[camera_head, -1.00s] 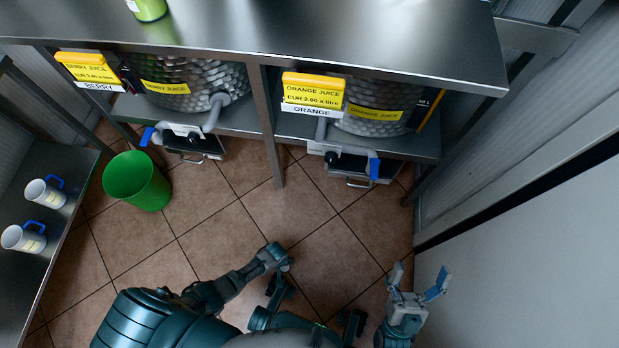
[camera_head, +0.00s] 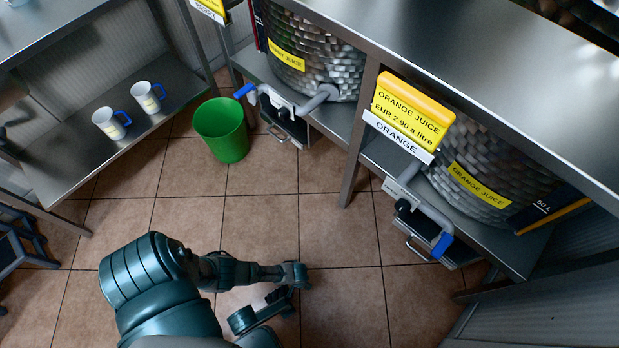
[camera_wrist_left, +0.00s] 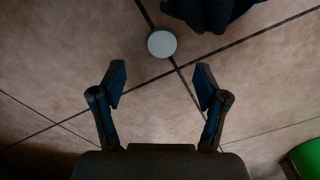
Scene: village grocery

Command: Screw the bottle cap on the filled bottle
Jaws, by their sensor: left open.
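My left gripper (camera_wrist_left: 162,82) is open and empty in the left wrist view, with tiled floor beyond its fingers. My right gripper is not in view.
A green bin (camera_head: 221,130) stands on the floor before the counter. Two white mugs, one nearer (camera_head: 110,123) and one farther (camera_head: 149,97), stand on the low left shelf. The orange juice barrel (camera_head: 480,170) and its tap (camera_head: 424,220) are at right. Floor in the middle is clear.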

